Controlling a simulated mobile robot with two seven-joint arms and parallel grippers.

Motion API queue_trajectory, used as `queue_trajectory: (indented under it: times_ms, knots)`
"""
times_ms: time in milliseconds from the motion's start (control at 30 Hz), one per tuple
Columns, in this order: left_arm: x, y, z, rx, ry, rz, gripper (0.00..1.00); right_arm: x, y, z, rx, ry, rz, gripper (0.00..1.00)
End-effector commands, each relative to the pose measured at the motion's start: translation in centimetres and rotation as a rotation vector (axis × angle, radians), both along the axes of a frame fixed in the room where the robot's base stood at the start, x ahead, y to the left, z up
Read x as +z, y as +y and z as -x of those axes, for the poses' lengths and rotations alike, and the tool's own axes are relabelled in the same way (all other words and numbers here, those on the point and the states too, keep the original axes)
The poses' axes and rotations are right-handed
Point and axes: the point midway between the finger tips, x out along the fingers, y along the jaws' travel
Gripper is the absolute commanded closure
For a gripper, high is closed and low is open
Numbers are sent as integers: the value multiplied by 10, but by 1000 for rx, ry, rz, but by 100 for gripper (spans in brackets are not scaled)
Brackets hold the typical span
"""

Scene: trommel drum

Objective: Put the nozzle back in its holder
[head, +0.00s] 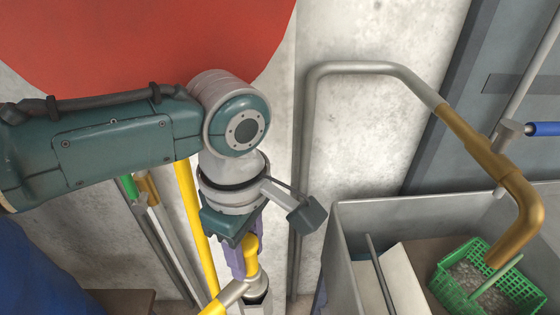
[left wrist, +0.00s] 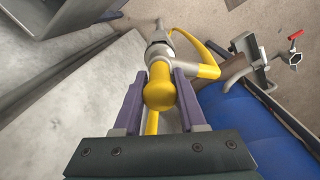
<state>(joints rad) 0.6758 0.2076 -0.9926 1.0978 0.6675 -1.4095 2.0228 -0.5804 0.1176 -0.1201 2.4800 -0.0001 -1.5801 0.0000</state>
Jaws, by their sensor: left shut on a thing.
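The nozzle (head: 251,247) has a yellow body and a grey metal part, and a yellow hose (head: 197,225) shows beside it in the head view. My left gripper (head: 241,266) points down in front of the pale wall, its purple fingers shut on the nozzle. In the left wrist view the nozzle's yellow end (left wrist: 159,92) sits between the two fingers, and its grey metal part (left wrist: 158,52) extends away from the gripper. I cannot make out the holder with certainty. My right gripper is not in view.
A grey metal bin (head: 345,255) stands to the right, with a green basket (head: 448,299) of grit beside a brown pipe end (head: 525,215). A grey pipe (head: 309,150) runs down the wall. A red-handled fitting (left wrist: 295,58) shows in the left wrist view.

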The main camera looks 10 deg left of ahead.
Motion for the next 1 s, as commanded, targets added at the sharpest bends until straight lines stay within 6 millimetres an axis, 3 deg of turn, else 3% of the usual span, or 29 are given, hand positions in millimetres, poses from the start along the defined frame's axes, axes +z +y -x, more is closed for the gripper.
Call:
queue_trajectory:
  times_ms: [700,967,1000]
  knots:
    - [-28,0,0,0,1,2,100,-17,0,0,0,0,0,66]
    - [-29,0,0,-1,0,1,100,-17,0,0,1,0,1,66]
    - [-29,0,0,0,0,1,59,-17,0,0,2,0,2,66]
